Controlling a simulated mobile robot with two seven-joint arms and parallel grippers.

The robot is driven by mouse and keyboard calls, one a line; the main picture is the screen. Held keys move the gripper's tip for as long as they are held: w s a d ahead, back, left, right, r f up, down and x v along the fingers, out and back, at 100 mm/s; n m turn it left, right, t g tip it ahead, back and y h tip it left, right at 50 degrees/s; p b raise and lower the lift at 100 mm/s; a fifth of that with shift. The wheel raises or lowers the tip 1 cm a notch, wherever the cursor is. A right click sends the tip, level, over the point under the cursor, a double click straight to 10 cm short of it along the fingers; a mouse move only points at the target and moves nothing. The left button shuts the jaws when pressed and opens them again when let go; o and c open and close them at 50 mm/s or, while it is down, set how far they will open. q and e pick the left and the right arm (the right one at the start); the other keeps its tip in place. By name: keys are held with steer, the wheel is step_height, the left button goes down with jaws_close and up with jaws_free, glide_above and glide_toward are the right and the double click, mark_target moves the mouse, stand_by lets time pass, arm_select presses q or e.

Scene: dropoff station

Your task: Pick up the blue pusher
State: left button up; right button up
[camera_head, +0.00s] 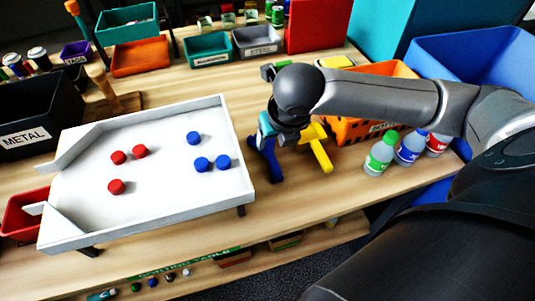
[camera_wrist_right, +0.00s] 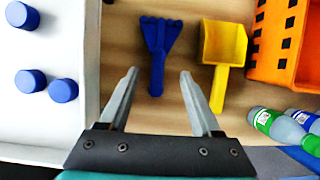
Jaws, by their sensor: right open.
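The blue pusher (camera_head: 266,161) lies on the wooden table just right of the white tray (camera_head: 150,213); in the head view my right arm partly covers it. In the right wrist view the pusher (camera_wrist_right: 158,45) shows whole, its wide fanned head at the top and its handle pointing down between my fingers. My right gripper (camera_wrist_right: 159,74) is open and empty, its two fingers on either side of the handle's line in the picture. I cannot tell how high above the table they are. My left gripper is not in view.
A yellow scoop (camera_wrist_right: 222,45) lies right of the pusher, close to the right finger. Red discs (camera_head: 116,187) and blue discs (camera_head: 201,164) sit in the raised-wall tray. An orange crate (camera_head: 352,125) and several bottles (camera_head: 381,153) stand to the right.

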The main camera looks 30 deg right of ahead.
mark_target(269, 150)
steer(key=x, duration=0.3)
steer(key=shift+f+b, duration=0.15)
steer(key=shift+b, duration=0.2)
steer(key=shift+x, duration=0.9)
steer(key=b+x, duration=0.1)
steer(key=x, duration=0.1)
steer(key=b+x, duration=0.1)
steer(key=x, duration=0.1)
steer(key=shift+w, duration=0.35)
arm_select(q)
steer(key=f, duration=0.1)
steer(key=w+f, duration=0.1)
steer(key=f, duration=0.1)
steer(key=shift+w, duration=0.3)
arm_select(e)
steer(key=c, duration=0.3)
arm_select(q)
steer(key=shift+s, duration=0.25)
arm_select(e)
jaws_close()
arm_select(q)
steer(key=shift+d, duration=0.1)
